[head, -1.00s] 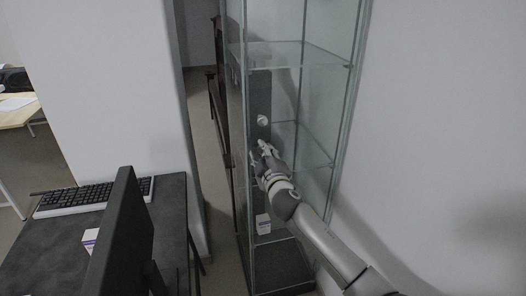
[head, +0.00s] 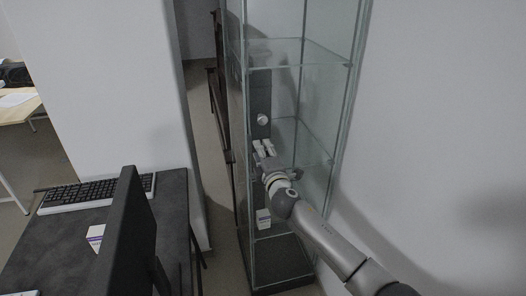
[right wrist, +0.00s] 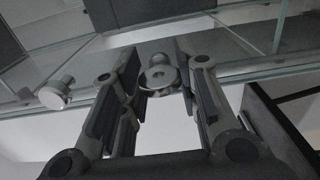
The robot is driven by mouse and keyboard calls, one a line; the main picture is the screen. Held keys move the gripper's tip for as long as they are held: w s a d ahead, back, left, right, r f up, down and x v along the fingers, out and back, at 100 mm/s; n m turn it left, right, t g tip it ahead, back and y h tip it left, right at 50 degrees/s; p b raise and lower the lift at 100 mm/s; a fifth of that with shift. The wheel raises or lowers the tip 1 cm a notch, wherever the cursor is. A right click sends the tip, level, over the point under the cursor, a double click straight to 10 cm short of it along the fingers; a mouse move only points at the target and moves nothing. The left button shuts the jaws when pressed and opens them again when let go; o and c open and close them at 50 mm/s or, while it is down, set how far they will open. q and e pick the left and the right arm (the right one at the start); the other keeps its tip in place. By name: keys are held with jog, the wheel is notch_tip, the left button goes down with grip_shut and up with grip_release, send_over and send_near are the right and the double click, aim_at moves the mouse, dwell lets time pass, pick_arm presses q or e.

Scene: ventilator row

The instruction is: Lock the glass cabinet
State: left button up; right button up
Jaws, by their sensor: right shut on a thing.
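The glass cabinet (head: 317,95) stands upright in the middle of the head view, with clear panes and a dark vertical panel. A pale round knob (head: 264,119) sits on its front, just above my right gripper (head: 264,148). In the right wrist view my right gripper (right wrist: 160,85) has its fingers on both sides of a round metal lock knob (right wrist: 158,76) and is shut on it. A second round knob (right wrist: 56,94) shows to the left, outside the fingers. My left gripper is not in view.
A dark desk (head: 60,240) with a keyboard (head: 92,194), a monitor (head: 128,235) and a small box (head: 96,236) stands at the left. A white box (head: 263,218) is low in the cabinet. A white wall (head: 440,130) is close on the right.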

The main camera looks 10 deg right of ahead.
jog(key=shift+f, duration=0.1)
dwell(0.3)
jog(key=o, duration=1)
jog(key=shift+s, duration=0.1)
jog(key=s, duration=1.1)
jog(key=shift+s+d, duration=0.25)
jog(key=shift+s, duration=0.15)
